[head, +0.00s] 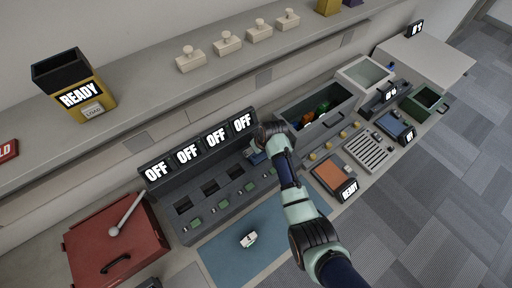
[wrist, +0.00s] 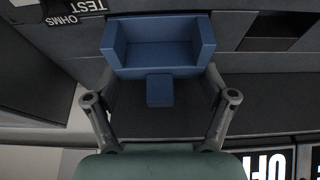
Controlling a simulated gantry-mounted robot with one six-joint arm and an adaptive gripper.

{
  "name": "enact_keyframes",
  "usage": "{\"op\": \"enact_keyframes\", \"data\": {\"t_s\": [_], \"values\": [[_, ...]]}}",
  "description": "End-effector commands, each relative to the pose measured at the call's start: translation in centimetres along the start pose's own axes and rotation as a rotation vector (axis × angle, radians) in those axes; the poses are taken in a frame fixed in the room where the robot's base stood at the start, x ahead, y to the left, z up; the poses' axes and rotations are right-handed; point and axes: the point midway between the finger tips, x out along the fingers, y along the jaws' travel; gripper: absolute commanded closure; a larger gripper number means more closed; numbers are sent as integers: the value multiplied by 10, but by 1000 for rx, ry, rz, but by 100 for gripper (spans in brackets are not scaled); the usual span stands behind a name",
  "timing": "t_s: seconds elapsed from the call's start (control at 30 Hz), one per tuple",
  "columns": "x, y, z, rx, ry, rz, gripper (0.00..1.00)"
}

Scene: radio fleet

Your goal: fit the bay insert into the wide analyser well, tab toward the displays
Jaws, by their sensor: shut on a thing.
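My gripper (wrist: 162,75) is shut on the blue bay insert (wrist: 160,28), an open-topped tray with a small square tab (wrist: 160,90). In the wrist view the tab points down the picture, the side where an OFF display (wrist: 268,165) shows. In the head view my gripper (head: 259,155) is at the right end of the grey analyser (head: 215,212), just below the rightmost OFF display (head: 242,122). Only a little blue of the insert shows there. The arm hides the well beneath; I cannot tell whether the insert is above it or partly in it.
Three dark wells, one of them in the middle (head: 210,187), lie left of my gripper. A grey bin (head: 330,95) with coloured items stands close on the right. A blue mat (head: 222,258) with a small white-green object lies in front. A red case (head: 115,240) is at left.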

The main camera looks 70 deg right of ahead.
Motion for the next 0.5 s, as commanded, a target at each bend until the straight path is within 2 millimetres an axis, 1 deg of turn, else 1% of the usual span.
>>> {"op": "enact_keyframes", "data": {"t_s": [0.5], "values": [[8, 0, 3, 0, 0, 0, 52]]}}
